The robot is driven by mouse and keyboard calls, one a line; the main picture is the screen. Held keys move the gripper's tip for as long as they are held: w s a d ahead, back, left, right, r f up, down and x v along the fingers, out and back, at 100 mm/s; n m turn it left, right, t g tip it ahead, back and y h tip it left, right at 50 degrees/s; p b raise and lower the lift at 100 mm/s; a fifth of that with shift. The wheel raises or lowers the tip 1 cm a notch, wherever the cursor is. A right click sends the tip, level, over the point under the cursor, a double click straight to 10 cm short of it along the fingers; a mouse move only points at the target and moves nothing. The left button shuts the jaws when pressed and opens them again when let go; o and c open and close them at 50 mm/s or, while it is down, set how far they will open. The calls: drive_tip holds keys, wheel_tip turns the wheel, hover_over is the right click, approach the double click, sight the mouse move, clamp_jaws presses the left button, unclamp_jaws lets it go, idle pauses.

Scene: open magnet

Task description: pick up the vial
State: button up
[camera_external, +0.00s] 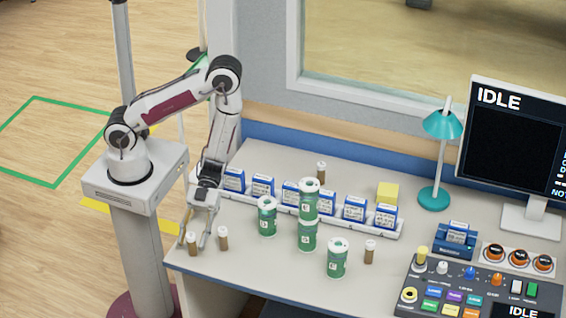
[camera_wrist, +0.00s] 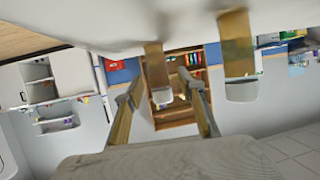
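Several small brown vials with pale caps stand upright on the desk. One vial (camera_external: 193,245) is at the desk's front-left corner, and a second vial (camera_external: 223,239) stands just right of it. My gripper (camera_external: 196,235) points down at this corner with its fingers apart, near the left vial. In the upside-down wrist view, my open gripper (camera_wrist: 158,92) has one vial (camera_wrist: 155,66) in line with the gap between its fingers. The other vial (camera_wrist: 237,45) is outside the fingers, to the right. I see no clear contact with a vial.
Green-labelled canisters (camera_external: 307,236) stand mid-desk, two of them stacked. Behind them is a white rack (camera_external: 392,229) of blue boxes. Another vial (camera_external: 370,252) is right of the canisters, and one (camera_external: 321,172) is behind the rack. A control panel (camera_external: 480,288) is at right.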

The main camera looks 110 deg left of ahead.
drive_tip(key=shift+d+f, duration=0.25)
drive_tip(key=shift+d, duration=0.3)
clamp_jaws()
